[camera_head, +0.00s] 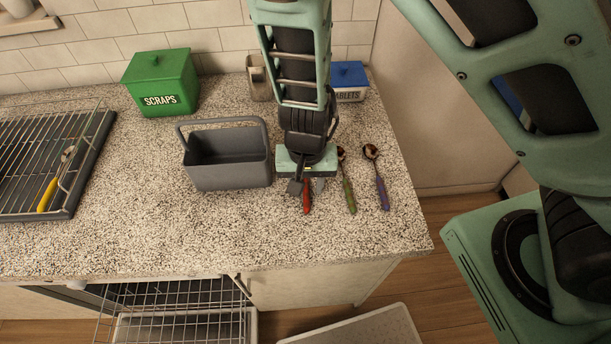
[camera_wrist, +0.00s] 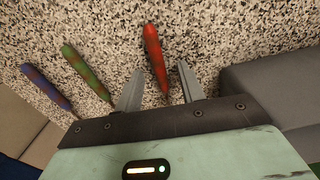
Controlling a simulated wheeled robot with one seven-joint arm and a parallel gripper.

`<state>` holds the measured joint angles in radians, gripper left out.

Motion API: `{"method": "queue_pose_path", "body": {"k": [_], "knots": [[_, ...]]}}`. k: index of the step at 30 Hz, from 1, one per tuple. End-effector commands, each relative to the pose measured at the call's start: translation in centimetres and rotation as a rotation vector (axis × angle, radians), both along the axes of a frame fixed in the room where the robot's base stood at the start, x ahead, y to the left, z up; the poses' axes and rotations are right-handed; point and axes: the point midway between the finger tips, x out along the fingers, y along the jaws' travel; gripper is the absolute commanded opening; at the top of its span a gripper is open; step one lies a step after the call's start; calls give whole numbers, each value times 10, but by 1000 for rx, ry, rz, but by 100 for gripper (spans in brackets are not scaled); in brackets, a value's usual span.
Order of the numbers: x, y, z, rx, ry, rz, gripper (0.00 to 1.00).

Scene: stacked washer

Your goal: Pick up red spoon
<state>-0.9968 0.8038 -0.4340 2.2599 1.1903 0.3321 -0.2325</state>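The red spoon (camera_head: 306,201) lies on the speckled counter, its handle showing below my gripper (camera_head: 307,187) in the head view. Its bowl is hidden under my gripper. In the wrist view the red handle (camera_wrist: 154,52) runs between the two fingers of my gripper (camera_wrist: 160,68), pointing away from the palm. The fingers are apart, one on each side of the handle, with a visible gap on both sides. My gripper is open and holds nothing. How high the fingertips are above the counter is hard to tell.
A green-handled spoon (camera_head: 349,196) and a purple-handled spoon (camera_head: 383,192) lie to the right. A grey caddy (camera_head: 230,178) stands close on the left. Behind are a green scraps box (camera_head: 160,82) and a blue-lidded tablets box (camera_head: 349,80). The front counter is clear; an open dishwasher rack (camera_head: 175,297) is below.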

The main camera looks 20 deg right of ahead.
Motion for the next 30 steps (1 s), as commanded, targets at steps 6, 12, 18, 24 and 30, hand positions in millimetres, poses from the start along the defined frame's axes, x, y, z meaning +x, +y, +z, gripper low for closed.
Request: {"method": "queue_pose_path", "body": {"k": [6, 12, 18, 24, 30], "knots": [[0, 0, 0, 0, 0, 0, 17], [0, 0, 1, 0, 0, 0, 0], [0, 0, 3, 1, -1, 0, 0], [0, 1, 30, 3, -3, 3, 0], [0, 2, 70, 3, -3, 4, 0]]}}
